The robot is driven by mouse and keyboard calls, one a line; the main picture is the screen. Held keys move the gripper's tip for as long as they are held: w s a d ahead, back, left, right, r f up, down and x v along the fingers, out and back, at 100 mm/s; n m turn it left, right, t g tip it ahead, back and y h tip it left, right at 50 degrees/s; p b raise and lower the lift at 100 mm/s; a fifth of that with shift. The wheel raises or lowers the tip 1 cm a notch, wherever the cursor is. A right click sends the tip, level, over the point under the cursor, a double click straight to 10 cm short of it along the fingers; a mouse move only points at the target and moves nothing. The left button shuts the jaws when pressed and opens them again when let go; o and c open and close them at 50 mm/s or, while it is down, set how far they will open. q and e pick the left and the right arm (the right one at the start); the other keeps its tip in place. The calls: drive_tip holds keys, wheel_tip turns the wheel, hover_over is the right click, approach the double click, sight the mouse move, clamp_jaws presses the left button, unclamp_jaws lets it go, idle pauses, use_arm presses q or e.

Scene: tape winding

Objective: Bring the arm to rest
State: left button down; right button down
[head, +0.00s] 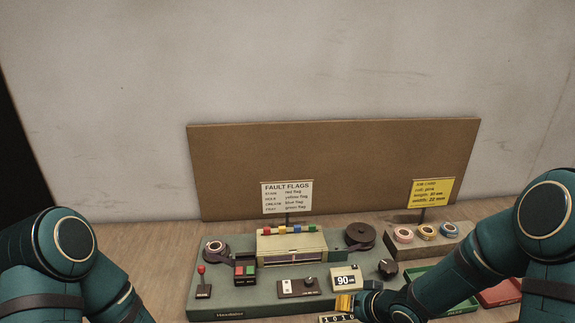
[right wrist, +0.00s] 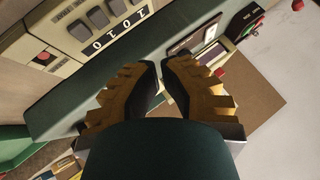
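My right arm reaches in from the right in the head view. Its yellow-fingered gripper (head: 345,302) is small there, low over the front edge of the green-grey machine board (head: 240,296). In the right wrist view the gripper's fingers (right wrist: 160,78) are drawn together, with only a narrow gap at the tips and nothing seen between them. My left arm (head: 65,265) shows at the left edge, but its gripper is out of the picture.
A counter shows in the wrist view (right wrist: 118,30). Tape rolls (head: 426,231), a green tray (head: 440,284) and a red tray (head: 500,292) stand right.

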drive_tip(key=s+a+f+g+h, duration=0.1)
drive_tip(key=s+a+f+g, duration=0.4)
drive_tip(key=s+f, duration=0.8)
drive_tip(key=s+a, duration=0.2)
drive_tip(key=a, duration=0.1)
drive_tip(key=shift+f+h, duration=0.15)
drive_tip(key=shift+h, duration=0.25)
